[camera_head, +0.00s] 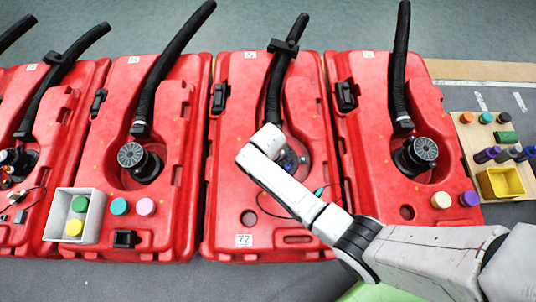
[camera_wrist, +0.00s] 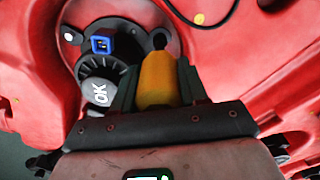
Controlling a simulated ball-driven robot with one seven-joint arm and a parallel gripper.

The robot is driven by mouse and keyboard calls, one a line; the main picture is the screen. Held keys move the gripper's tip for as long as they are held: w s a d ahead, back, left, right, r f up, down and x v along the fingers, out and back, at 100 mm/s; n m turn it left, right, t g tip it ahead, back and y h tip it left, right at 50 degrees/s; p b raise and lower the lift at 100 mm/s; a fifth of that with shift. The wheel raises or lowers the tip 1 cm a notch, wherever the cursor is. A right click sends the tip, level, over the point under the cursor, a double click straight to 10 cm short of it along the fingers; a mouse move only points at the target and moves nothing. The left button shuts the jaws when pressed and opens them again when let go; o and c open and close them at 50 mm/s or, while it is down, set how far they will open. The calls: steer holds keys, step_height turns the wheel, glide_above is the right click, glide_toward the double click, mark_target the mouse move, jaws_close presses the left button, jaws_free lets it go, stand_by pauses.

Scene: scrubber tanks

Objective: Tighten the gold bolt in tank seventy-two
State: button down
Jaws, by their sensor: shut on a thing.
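Tank seventy-two (camera_head: 222,190) is the red tank with the white "72" label at its front edge. My arm reaches over its round recess in the head view and hides most of the fitting there. In the wrist view my gripper (camera_wrist: 157,82) is shut on a gold-yellow, rounded piece, which I take to be the gold bolt (camera_wrist: 157,75). A small dark knob shows at its far end. Just left of it is a black fitting (camera_wrist: 100,68) with a blue-framed socket and a knob marked "OK". How deep the bolt sits cannot be told.
More red tanks (camera_head: 110,80) stand on both sides, with black hoses. A grey box (camera_head: 95,225) with coloured caps sits on the tank to the left. A wooden board (camera_head: 470,140) with a yellow bin (camera_head: 500,182) lies at right. A thin cable curves beside the recess.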

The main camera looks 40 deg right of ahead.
steer(key=shift+r+p, duration=2.45)
steer(key=shift+r, duration=0.05)
